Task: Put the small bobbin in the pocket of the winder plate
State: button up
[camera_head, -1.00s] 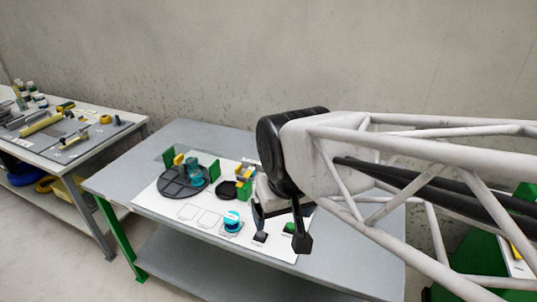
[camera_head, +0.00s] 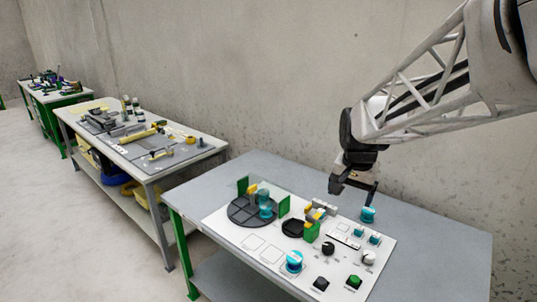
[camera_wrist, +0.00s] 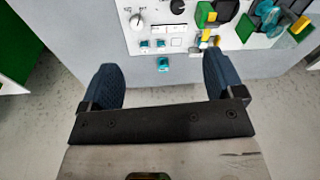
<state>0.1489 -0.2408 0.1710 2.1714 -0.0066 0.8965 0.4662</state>
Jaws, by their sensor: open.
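The winder plate (camera_head: 243,218) is a dark round plate with pockets at the left of the white sheet, with a teal spool standing on it. Two small teal bobbins (camera_head: 358,230) (camera_head: 375,238) sit close together at the sheet's back right; they also show in the wrist view (camera_wrist: 145,43) (camera_wrist: 160,43). Another teal bobbin (camera_head: 367,215) stands alone behind them, and in the wrist view (camera_wrist: 163,65) it lies between the fingers' lines. My gripper (camera_head: 354,192) is open and empty, apparently above this lone bobbin. I cannot tell which bobbin is meant.
Green upright panels (camera_head: 284,205) (camera_head: 311,232) stand near the plate. A dark tray (camera_head: 292,228) is right of it. The grey table (camera_head: 450,245) is clear at right.

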jog(key=w+d+f+m, duration=0.35)
jog(key=w+d, duration=0.25)
jog(key=w, duration=0.4)
jog(key=m+g, duration=0.2)
jog(key=m, duration=0.5)
send_over(370, 209)
jog(key=f, duration=2.1)
jog(key=shift+s+a+f, duration=0.15)
jog(key=shift+s+f, duration=0.05)
jog(key=shift+s, duration=0.05)
jog(key=shift+w+d+f+m, duration=0.15)
jog(key=shift+d+f+m, duration=0.1)
jog(key=shift+f, duration=0.05)
jog(key=shift+f, duration=1.3)
jog(key=shift+f, duration=2.6)
